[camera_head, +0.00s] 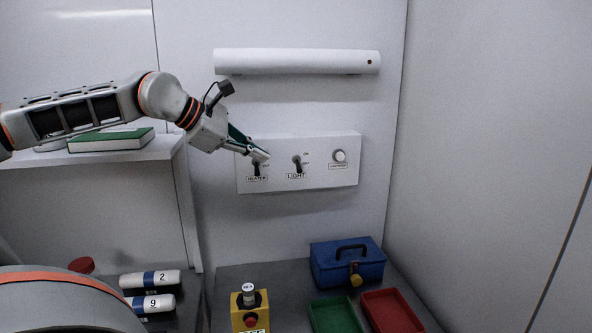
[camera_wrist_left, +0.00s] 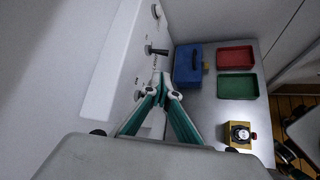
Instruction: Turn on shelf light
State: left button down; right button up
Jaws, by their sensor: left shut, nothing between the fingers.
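A white panel (camera_head: 320,177) on the back wall carries a HEATER switch (camera_head: 257,170), a LIGHT switch (camera_head: 298,164) and a round dial (camera_head: 339,156). The LIGHT lever appears to point down; it also shows in the wrist view (camera_wrist_left: 158,51). A white tubular lamp (camera_head: 295,62) above the panel does not look lit. My left gripper (camera_head: 263,156) is shut and empty, its tips in front of the HEATER switch, left of the LIGHT switch. Contact with the HEATER lever cannot be told. The closed tips show in the wrist view (camera_wrist_left: 162,90). My right gripper is not in view.
A shelf with a green book (camera_head: 110,140) is at left. Below are a blue toolbox (camera_head: 330,268), a green tray (camera_head: 335,316), a red tray (camera_head: 392,312), a yellow button box (camera_head: 262,312) and numbered bottles (camera_head: 150,279). The wall right of the panel is clear.

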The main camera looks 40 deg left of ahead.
aim_at(298, 167)
pick_arm(q)
jog(key=shift+s+d, duration=0.1)
jog(key=p+x, duration=0.3)
jog(key=x, duration=0.7)
dwell(0.6)
dwell(0.4)
